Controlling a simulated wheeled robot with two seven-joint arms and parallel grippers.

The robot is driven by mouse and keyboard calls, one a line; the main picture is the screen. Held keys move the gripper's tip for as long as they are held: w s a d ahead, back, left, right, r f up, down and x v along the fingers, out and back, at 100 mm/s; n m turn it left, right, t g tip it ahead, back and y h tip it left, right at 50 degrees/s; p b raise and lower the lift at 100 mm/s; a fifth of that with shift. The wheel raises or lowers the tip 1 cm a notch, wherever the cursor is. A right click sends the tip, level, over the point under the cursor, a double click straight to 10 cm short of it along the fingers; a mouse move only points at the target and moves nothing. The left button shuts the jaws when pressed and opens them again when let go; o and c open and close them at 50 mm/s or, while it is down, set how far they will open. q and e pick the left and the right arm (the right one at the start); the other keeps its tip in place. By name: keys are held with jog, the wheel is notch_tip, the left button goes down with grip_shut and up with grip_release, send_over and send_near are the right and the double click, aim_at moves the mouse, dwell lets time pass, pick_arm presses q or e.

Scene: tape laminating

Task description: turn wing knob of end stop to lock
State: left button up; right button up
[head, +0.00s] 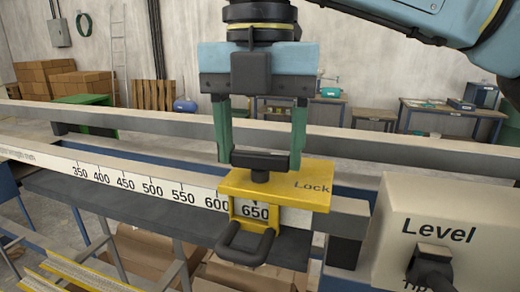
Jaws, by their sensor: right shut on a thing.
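The end stop (310,199) is a yellow block marked "Lock", seated on the ruled rail near the 650 mark. Its black wing knob (260,162) stands on top, with the bar lying roughly left to right in the picture. My right gripper (261,155) comes down from above, with its green fingers at the two ends of the knob bar, shut on it. A dark loop handle (245,250) hangs at the front of the stop. My left gripper is not in view.
The scale rail (125,180) runs left from the stop. A beige box marked "Level" (440,215) with a black knob (432,262) stands close at the right. A rear rail (380,145) runs behind. Cardboard boxes (150,260) lie below.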

aim_at(261, 153)
jog(key=shift+r+m, duration=0.1)
jog(key=shift+m, duration=0.5)
jog(key=o, duration=1)
notch_tip(261, 153, up, 13)
jog(key=p, duration=0.3)
jog(key=shift+r, duration=0.15)
